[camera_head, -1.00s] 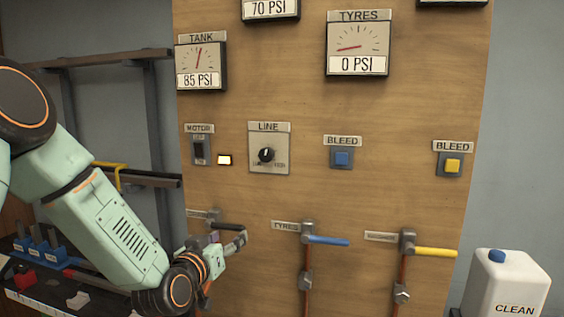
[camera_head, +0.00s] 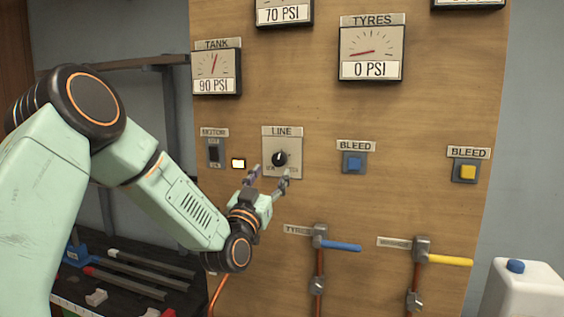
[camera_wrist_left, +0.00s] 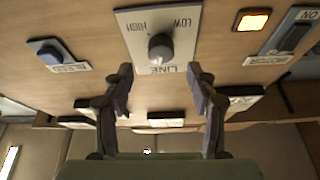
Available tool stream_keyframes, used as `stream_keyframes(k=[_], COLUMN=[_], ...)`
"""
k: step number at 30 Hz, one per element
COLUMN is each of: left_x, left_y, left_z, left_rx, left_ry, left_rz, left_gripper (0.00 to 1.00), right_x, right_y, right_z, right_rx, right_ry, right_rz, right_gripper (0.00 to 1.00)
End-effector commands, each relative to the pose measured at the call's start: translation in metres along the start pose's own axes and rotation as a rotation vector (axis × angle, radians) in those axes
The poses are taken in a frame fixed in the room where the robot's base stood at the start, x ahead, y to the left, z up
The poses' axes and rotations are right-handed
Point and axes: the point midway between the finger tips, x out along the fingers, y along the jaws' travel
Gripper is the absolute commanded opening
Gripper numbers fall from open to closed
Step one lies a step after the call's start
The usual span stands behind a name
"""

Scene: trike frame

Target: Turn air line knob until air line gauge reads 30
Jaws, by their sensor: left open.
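The air line knob is a round dark knob (camera_head: 279,158) on the plate labelled LINE, on the wooden board in the head view. In the left wrist view the knob (camera_wrist_left: 160,47) sits ahead of the fingers, on a plate marked LOW and HIGH. My left gripper (camera_head: 267,178) is open, its fingertips just below the LINE plate. In the wrist view the left gripper (camera_wrist_left: 163,88) has its fingers either side of the knob's line, apart from it. A gauge at the top (camera_head: 284,12) reads 70 PSI; its label is cut off. My right gripper is not in view.
The TANK gauge (camera_head: 216,72) reads 90 PSI and the TYRES gauge (camera_head: 371,50) reads 0 PSI. A motor switch (camera_head: 214,152) and lit lamp (camera_head: 238,163) are left of the knob. A blue bleed button (camera_head: 353,163) is to its right. Valve handles (camera_head: 341,247) stick out below.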

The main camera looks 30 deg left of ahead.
Motion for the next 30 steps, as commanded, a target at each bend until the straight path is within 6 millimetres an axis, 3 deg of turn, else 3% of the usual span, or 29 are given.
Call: stream_keyframes(k=[6, 12, 24, 30], left_x=[0.035, 0.053, 0.059, 0.058], left_y=[0.002, 0.003, 0.005, 0.005], left_z=[-0.003, -0.001, 0.000, -0.001], left_rx=[0.001, -0.001, -0.004, -0.004], left_ry=[0.002, -0.001, -0.001, -0.001], left_rz=[0.004, 0.005, 0.005, 0.005], left_gripper=[0.58, 0.58, 0.57, 0.40], right_x=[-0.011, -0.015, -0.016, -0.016], right_y=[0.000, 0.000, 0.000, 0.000], right_z=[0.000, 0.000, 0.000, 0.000], right_rx=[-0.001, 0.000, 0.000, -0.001], right_ry=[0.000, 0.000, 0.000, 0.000], right_rz=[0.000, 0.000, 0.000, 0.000], right_gripper=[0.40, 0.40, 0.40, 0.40])
